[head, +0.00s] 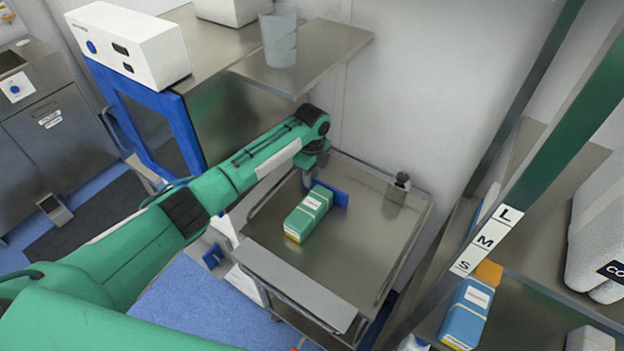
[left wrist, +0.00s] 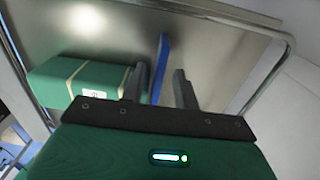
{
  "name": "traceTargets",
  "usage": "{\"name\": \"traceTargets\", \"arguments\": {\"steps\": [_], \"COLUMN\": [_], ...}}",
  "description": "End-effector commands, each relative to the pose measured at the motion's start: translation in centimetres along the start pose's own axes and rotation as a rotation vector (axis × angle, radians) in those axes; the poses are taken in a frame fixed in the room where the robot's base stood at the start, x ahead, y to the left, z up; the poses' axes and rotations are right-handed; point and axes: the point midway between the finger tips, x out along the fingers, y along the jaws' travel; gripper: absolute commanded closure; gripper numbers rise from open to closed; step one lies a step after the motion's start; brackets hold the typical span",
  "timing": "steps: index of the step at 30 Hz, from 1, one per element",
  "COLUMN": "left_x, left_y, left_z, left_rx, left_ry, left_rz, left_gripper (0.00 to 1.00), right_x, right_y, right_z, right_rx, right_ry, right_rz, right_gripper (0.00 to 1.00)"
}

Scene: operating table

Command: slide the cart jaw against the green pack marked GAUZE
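The green pack (head: 309,214) lies on the steel cart top (head: 330,255); its label is too small to read. The cart jaw, a blue upright plate (head: 342,198), stands just behind the pack's far end. In the left wrist view the jaw (left wrist: 159,68) rises between the spread fingers of my left gripper (left wrist: 158,86), nearer the left finger, with a clear gap to the right finger. The pack (left wrist: 75,80) lies left of that finger. In the head view my left gripper (head: 312,172) is low over the jaw, partly hidden by its wrist. My right gripper is not in view.
The cart has a raised rail, and a small bottle (head: 399,188) stands at its far right. A steel shelf (head: 330,45) with a grey cup (head: 279,38) overhangs behind my arm. A rack with a blue pack (head: 465,313) is at right. The cart's middle right is bare.

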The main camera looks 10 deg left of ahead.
Motion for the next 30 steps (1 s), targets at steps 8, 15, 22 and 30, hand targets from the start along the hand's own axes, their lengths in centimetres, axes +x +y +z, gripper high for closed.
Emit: {"name": "traceTargets", "arguments": {"steps": [8,15,22,30], "left_x": [3.5,4.1,4.0,4.0], "left_y": [0.0,0.0,0.0,0.0], "left_z": [-0.1,0.0,0.0,0.0], "left_rx": [0.000,0.000,-0.001,-0.001], "left_ry": [0.001,0.000,0.000,0.000], "left_rz": [0.001,-0.001,-0.001,-0.001], "left_gripper": [0.69,0.69,0.89,1.00], "right_x": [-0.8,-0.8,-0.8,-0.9], "right_y": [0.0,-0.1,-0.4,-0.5], "right_z": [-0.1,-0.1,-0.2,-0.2], "right_rx": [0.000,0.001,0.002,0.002], "right_ry": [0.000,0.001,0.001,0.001], "right_rz": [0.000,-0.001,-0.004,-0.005], "right_gripper": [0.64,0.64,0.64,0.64]}}
